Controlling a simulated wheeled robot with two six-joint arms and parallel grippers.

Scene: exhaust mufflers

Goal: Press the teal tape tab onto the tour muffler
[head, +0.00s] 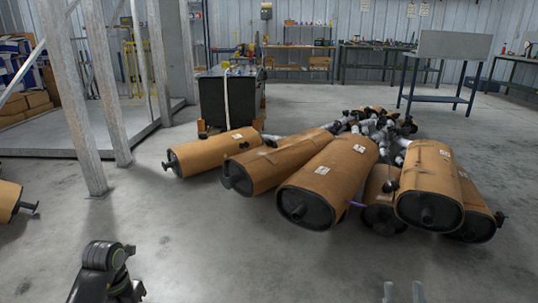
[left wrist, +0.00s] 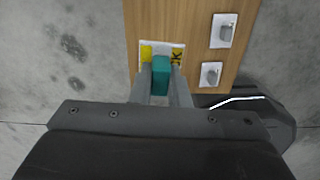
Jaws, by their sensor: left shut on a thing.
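My left gripper (left wrist: 160,84) is shut on the teal tape tab (left wrist: 161,72) in the left wrist view. The tab is over a white label with yellow and dark print on a wood-coloured surface (left wrist: 190,20); whether it touches cannot be told. In the head view only part of my left arm shows at the lower left, without the tab. Several brown-wrapped mufflers with dark ends lie on the floor, among them a large middle one (head: 330,175) and a right one (head: 430,180). Which is the tour muffler cannot be told. My right gripper (head: 403,292) is open and empty at the bottom edge.
Two grey pieces on white patches (left wrist: 223,30) sit beside the label in the left wrist view. In the head view a black bin (head: 212,100) stands behind the mufflers, and grey posts (head: 98,95) rise at the left.

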